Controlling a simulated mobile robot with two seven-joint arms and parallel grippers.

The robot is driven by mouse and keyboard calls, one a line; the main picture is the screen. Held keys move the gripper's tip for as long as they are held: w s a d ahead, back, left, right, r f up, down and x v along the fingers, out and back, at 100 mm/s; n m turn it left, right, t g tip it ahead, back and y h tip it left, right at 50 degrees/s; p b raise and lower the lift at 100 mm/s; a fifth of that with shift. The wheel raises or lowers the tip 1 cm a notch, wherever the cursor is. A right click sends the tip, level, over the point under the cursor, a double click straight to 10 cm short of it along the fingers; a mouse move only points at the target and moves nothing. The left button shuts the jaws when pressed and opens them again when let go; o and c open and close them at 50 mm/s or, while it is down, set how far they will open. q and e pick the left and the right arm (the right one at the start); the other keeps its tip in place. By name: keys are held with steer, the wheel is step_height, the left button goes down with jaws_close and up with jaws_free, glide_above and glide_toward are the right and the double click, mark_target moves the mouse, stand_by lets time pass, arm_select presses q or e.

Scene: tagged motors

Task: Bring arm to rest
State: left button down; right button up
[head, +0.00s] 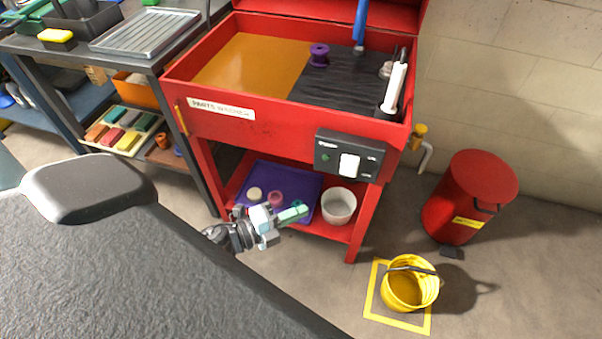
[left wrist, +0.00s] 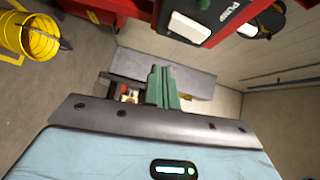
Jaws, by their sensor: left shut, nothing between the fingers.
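My left gripper (head: 293,213) shows in the head view in front of the lower shelf of the red parts washer (head: 255,130). Its green fingers are closed together with nothing between them. In the left wrist view the same green fingers (left wrist: 162,87) stand side by side, pressed shut. Part of the washer's red body shows at the top of that view. The gripper appears apart from the things on the shelf, though it overlaps them in the picture. My right gripper is in neither view.
A purple tray (head: 245,180) and a white bucket (head: 338,206) sit on the washer's lower shelf. A yellow bucket (head: 408,288) stands on a marked floor square. A red bin (head: 470,195) stands by the wall. A grey cart (head: 130,62) is at left. Floor between is clear.

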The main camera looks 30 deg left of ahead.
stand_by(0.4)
